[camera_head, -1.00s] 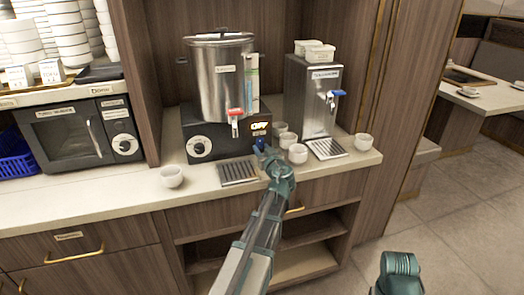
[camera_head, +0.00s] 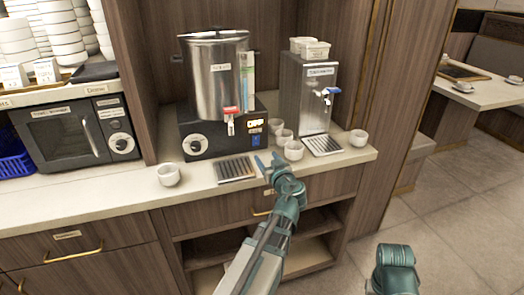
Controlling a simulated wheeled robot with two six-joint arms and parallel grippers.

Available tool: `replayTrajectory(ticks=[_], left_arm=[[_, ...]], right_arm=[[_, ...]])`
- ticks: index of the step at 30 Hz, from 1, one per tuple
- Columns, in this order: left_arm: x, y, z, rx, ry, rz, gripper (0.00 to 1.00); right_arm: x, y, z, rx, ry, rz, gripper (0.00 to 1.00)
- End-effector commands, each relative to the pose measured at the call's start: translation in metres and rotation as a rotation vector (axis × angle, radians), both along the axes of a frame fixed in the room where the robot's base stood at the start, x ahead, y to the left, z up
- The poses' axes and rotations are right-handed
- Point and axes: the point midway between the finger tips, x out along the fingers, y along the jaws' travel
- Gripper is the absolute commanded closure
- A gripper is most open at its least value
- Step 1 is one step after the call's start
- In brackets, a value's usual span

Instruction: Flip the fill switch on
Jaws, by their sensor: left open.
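A steel urn (camera_head: 213,80) with a red tap (camera_head: 230,111) stands on a black base (camera_head: 216,138). The base front has a round dial (camera_head: 195,144), a lit display (camera_head: 256,123) and a small blue patch (camera_head: 256,140) under the display. I cannot make out which part is the fill switch or how it is set. My left gripper (camera_head: 269,162) is open and empty, just in front of and below the base's right end, apart from it. My right gripper is out of view; only part of my right arm shows at the lower right.
A drip grille (camera_head: 236,170) lies before the urn. Several white cups, one (camera_head: 293,150) close right of my left gripper, stand on the counter (camera_head: 110,192). A steel dispenser (camera_head: 308,95) with a blue-handled tap stands right. A lone cup (camera_head: 168,174) is at left.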

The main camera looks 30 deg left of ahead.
Motion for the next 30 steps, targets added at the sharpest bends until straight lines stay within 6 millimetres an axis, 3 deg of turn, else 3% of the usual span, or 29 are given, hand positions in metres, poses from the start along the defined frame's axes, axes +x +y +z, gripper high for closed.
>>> replayTrajectory(ticks=[7, 26, 30], left_arm=[[-0.021, -0.024, 0.004, 0.001, 0.001, 0.000, 0.35], [-0.024, -0.028, 0.005, 0.001, 0.001, 0.001, 0.35], [-0.027, -0.038, -0.007, -0.021, 0.059, 0.007, 0.35]], right_arm=[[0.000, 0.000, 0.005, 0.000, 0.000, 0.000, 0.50], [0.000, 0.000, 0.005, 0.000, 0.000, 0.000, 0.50], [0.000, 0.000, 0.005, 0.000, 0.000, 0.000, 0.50]])
